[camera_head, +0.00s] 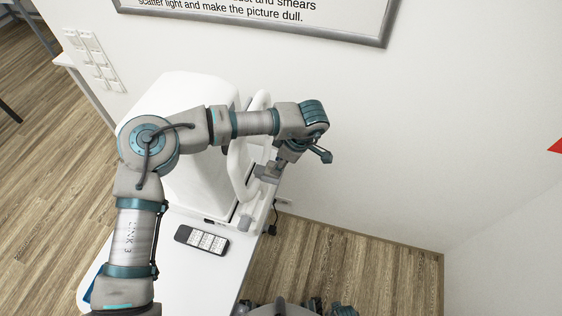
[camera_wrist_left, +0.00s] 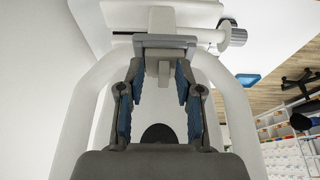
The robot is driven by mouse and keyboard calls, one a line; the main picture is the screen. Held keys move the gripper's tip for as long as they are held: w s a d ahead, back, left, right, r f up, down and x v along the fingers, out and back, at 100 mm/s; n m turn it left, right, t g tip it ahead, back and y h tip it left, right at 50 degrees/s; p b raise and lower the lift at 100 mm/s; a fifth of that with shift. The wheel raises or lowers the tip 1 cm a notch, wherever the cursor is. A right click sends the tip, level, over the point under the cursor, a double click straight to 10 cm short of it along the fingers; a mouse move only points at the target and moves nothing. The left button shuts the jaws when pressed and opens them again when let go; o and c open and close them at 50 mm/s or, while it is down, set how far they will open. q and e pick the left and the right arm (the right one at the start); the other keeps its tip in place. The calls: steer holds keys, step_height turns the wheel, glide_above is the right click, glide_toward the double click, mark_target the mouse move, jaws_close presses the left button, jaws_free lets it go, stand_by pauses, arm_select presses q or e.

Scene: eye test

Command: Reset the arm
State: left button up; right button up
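My left arm reaches in from the lower left, over a white eye-test machine (camera_head: 175,95) on a white table (camera_head: 190,275). My left gripper (camera_head: 268,172) is beside the machine's white head-rest frame (camera_head: 238,170), partly hidden in the head view by the wrist. In the left wrist view, its two blue-padded fingers (camera_wrist_left: 158,72) stand apart. A grey bracket with a pale post (camera_wrist_left: 165,42) shows at and between the fingertips; contact cannot be told. The white frame (camera_wrist_left: 85,110) curves around both sides of the fingers.
A dark handset with white keys (camera_head: 201,240) lies on the table below the arm. A wall with a framed sign (camera_head: 270,15) is behind. Wall switches (camera_head: 95,60) are at the left. Open wooden floor (camera_head: 340,270) lies to the right of the table.

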arm_select(q)
steer(key=shift+a, duration=0.4)
steer(key=c, duration=0.4)
steer(key=shift+a, duration=0.65)
jaws_close()
steer(key=shift+d, duration=0.55)
arm_select(e)
steer(key=shift+a+r, duration=0.1)
steer(key=shift+a, duration=0.3)
arm_select(q)
steer(key=shift+a+r, duration=0.1)
arm_select(e)
steer(key=shift+r, duration=0.1)
arm_select(q)
steer(key=shift+r, duration=0.25)
steer(key=shift+r+p, duration=1.35)
steer(key=shift+r, duration=0.3)
arm_select(e)
steer(key=r, duration=0.2)
steer(key=shift+w+r, duration=0.35)
